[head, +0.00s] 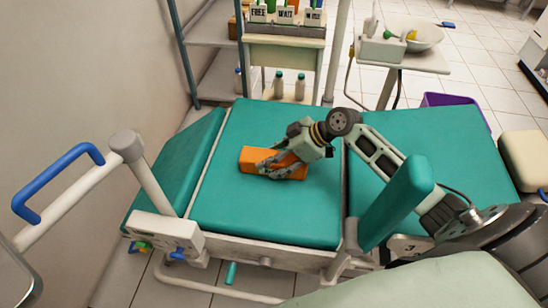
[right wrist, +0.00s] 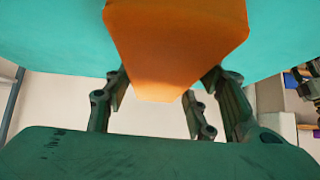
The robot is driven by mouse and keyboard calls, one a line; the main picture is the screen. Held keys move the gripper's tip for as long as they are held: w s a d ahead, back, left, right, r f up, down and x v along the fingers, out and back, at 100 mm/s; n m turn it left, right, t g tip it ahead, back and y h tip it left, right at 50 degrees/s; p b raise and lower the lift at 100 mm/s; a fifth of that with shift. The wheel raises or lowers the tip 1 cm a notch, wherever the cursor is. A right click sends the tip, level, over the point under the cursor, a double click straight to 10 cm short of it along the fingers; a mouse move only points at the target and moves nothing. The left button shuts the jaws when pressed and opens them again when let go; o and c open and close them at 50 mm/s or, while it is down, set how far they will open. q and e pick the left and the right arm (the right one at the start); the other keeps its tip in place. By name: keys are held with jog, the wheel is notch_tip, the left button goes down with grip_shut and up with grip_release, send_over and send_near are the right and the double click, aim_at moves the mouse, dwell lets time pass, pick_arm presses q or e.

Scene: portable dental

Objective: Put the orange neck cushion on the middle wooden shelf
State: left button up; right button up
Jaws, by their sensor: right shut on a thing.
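The orange neck cushion (head: 256,160) is a blocky orange piece on the teal chair pad (head: 225,205) in the head view. My right gripper (head: 279,166) reaches in from the right and its fingers are closed around the cushion. In the right wrist view the cushion (right wrist: 178,45) fills the top middle, between the dark fingers. I cannot tell whether the cushion still touches the pad. A metal shelf rack (head: 215,43) stands at the back left, partly cut off by the top edge. My left gripper is not in view.
A wooden-fronted cart (head: 285,54) with labelled boxes and bottles stands behind the chair. A stand with a basin (head: 415,38) is at the back right, with a purple bin (head: 455,99) below. A blue-handled rail (head: 60,185) is at the left.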

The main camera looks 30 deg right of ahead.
jog(key=shift+f, duration=0.1)
jog(key=o, duration=1.2)
jog(key=shift+o, duration=0.2)
